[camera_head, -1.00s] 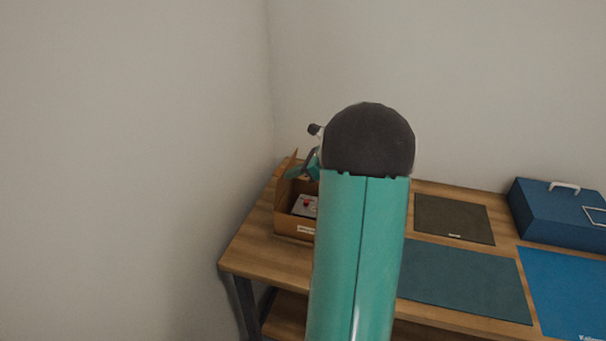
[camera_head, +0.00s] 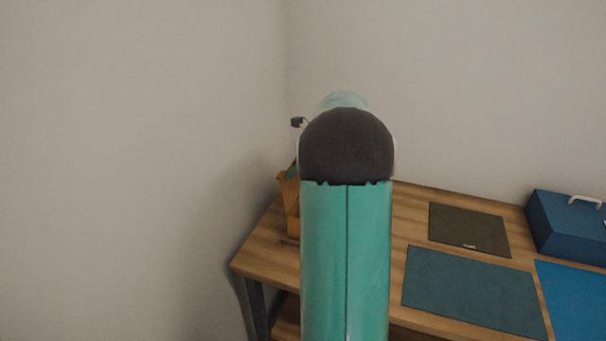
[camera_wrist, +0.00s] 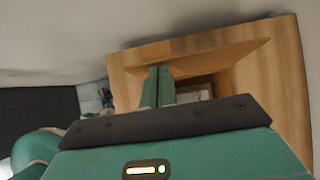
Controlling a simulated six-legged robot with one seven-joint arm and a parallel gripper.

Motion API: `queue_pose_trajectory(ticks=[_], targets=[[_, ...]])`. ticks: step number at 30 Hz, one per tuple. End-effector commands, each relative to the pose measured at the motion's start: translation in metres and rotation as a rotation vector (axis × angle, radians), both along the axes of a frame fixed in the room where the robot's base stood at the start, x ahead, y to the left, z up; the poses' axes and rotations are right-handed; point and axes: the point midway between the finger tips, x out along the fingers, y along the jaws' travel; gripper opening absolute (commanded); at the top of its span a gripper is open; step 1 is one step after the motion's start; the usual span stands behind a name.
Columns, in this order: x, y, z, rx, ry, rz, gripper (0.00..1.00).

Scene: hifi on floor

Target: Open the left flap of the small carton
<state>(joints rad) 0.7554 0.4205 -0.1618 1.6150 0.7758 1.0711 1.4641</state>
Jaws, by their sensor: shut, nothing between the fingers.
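The small carton (camera_head: 293,222) stands on the left end of the table, mostly hidden behind my arm in the head view. Its left wall and a raised flap edge show beside the arm. In the wrist view, a carton flap (camera_wrist: 235,55) slants outward beside the opening, and a pale item (camera_wrist: 192,92) lies inside. My gripper (camera_wrist: 158,72) has its green fingers together with nothing between them, in front of the carton at its opening. I cannot tell whether the fingertips touch the cardboard.
The wooden table (camera_head: 262,250) stands in a corner close to the walls. A dark mat (camera_head: 468,228), a teal mat (camera_head: 470,290), a blue mat (camera_head: 575,300) and a blue case (camera_head: 570,225) lie to the right.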

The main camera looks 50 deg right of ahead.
Motion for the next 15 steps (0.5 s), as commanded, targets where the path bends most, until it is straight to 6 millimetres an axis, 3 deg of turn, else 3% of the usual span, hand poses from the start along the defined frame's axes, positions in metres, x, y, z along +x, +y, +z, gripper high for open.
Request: queue_pose_trajectory(ticks=[3, 15], targets=[[0.011, 0.005, 0.000, -0.031, 0.067, 0.005, 0.00], [0.025, 0.011, -0.002, -0.027, 0.067, 0.000, 0.00]])
